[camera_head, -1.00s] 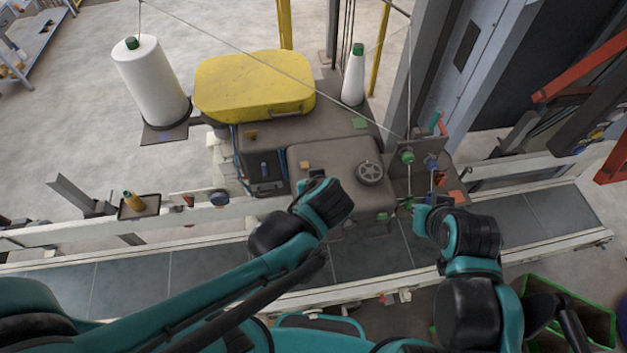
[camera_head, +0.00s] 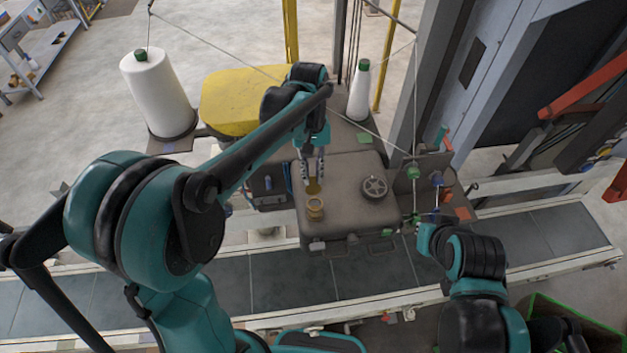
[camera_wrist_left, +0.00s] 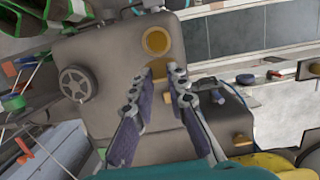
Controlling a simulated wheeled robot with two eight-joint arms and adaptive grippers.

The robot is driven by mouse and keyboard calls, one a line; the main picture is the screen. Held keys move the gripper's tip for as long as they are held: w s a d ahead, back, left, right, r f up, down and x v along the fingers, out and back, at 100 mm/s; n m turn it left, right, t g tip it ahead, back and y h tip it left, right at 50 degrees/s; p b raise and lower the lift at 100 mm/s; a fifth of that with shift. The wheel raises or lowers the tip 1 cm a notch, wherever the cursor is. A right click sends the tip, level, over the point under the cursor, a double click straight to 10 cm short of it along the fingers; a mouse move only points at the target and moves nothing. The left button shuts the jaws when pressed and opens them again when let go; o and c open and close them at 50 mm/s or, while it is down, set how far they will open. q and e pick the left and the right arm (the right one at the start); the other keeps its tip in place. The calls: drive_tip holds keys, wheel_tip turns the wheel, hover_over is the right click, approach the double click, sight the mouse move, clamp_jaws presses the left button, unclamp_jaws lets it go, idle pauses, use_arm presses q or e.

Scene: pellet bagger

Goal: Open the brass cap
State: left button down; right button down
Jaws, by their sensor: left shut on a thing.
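The brass cap (camera_head: 313,187) is on the grey-brown machine housing, just behind a round brass neck (camera_head: 316,208). In the left wrist view the cap (camera_wrist_left: 159,69) is a small brass piece between the fingertips, and the round neck (camera_wrist_left: 156,41) lies just beyond it. The cap appears lifted off the neck. My left gripper (camera_head: 313,178) reaches down from above and is shut on the cap; it fills much of the left wrist view (camera_wrist_left: 160,78). My right gripper (camera_head: 425,240) is beside the machine's right side; its fingers cannot be made out.
A spoked handwheel (camera_head: 375,188) is right of the cap on the housing (camera_head: 345,225). A yellow cover (camera_head: 235,105) is behind. White thread cones (camera_head: 157,90) stand at the back, with taut threads crossing above. A conveyor (camera_head: 280,280) runs in front.

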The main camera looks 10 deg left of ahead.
use_arm(q)
drive_tip(key=shift+w+a+f+g+h+b, duration=0.15)
drive_tip(key=shift+w+g+b, duration=0.1)
drive_tip(key=shift+g, duration=0.15)
drive_tip(key=shift+w+f+g+h+b, duration=0.15)
drive_tip(key=shift+w+g, duration=0.1)
drive_tip(key=shift+g, duration=0.15)
drive_tip(key=shift+r, duration=0.1)
drive_tip(key=c, duration=1.5)
unclamp_jaws()
drive_tip(key=v, duration=1.2)
